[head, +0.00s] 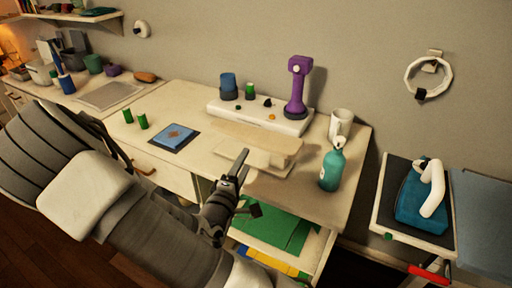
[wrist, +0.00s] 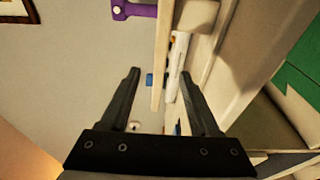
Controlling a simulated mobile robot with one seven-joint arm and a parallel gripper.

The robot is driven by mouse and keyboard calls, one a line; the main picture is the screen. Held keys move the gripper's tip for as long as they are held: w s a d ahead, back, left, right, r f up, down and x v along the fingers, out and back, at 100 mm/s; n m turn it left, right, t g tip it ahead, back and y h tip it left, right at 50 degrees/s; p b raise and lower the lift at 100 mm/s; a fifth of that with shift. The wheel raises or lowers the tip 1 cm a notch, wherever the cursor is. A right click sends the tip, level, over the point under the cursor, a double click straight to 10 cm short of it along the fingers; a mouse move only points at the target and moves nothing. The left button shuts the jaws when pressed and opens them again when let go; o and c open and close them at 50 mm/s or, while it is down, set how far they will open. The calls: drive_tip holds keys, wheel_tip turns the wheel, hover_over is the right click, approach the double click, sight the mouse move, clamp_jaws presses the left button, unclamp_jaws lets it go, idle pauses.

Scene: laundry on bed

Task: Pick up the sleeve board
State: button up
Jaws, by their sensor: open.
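The sleeve board (head: 257,140) looks like a pale beige plank raised over a flat base. It lies on the work table, in front of a white tray. In the wrist view, its plank (wrist: 160,55) shows nearly edge-on, ahead of and between my fingertips. My gripper (head: 249,181) is open and empty, at the table's front edge, just short of the board in the head view. Its open fingers also show in the wrist view (wrist: 160,75). I see no contact with the board. The board's support is partly hidden.
A teal bottle (head: 332,167) and a white mug (head: 341,123) stand right of the board. The white tray (head: 222,107) behind holds a purple device (head: 297,88). An open drawer with green cloth (head: 275,232) is below.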

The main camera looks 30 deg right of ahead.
sight(263, 132)
drive_tip(key=x, duration=1)
drive_tip(key=shift+w+d+f+b, duration=0.1)
drive_tip(key=shift+w+d+b, duration=0.1)
drive_tip(key=shift+b, duration=0.15)
drive_tip(key=shift+s+d+b+x, duration=0.1)
drive_tip(key=shift+s+b+x, duration=0.05)
drive_tip(key=shift+x, duration=1.2)
drive_tip(key=shift+s+d+b+x, duration=0.15)
drive_tip(key=shift+x, duration=1.15)
clamp_jaws()
